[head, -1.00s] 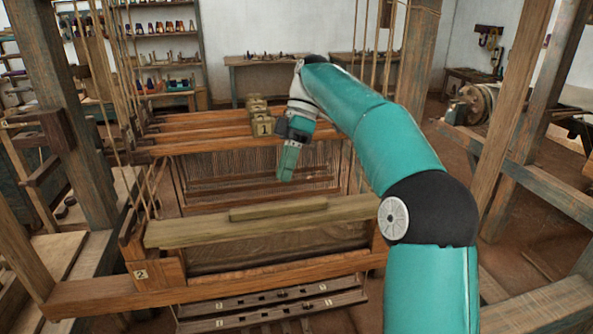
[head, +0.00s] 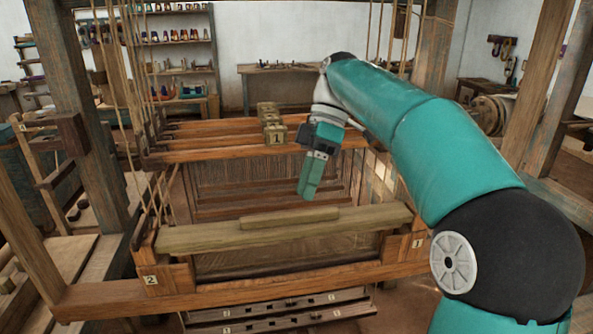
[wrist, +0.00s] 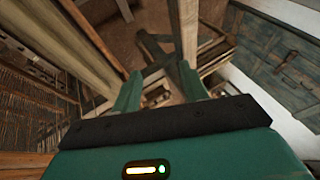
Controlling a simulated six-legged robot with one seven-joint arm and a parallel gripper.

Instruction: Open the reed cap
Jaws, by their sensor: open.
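The reed cap appears to be the long pale olive-brown wooden beam (head: 365,222) across the front of the loom, with a shorter raised bar (head: 290,218) along its top. It lies flat above the dark warp opening. My gripper (head: 308,192) hangs fingers-down just behind and above the beam, right of its middle, and looks apart from it. In the wrist view my gripper (wrist: 158,88) shows two green fingers spread apart with nothing between them. A pale wooden beam (wrist: 75,40) runs diagonally at the left there; I cannot tell if it is the cap.
A block tagged 1 (head: 275,134) sits on the loom's rear rails (head: 220,153). Loom posts (head: 80,120) and hanging cords (head: 125,80) stand at the left. Numbered slotted bars (head: 285,313) lie below the front beam. A bench (head: 290,72) stands behind.

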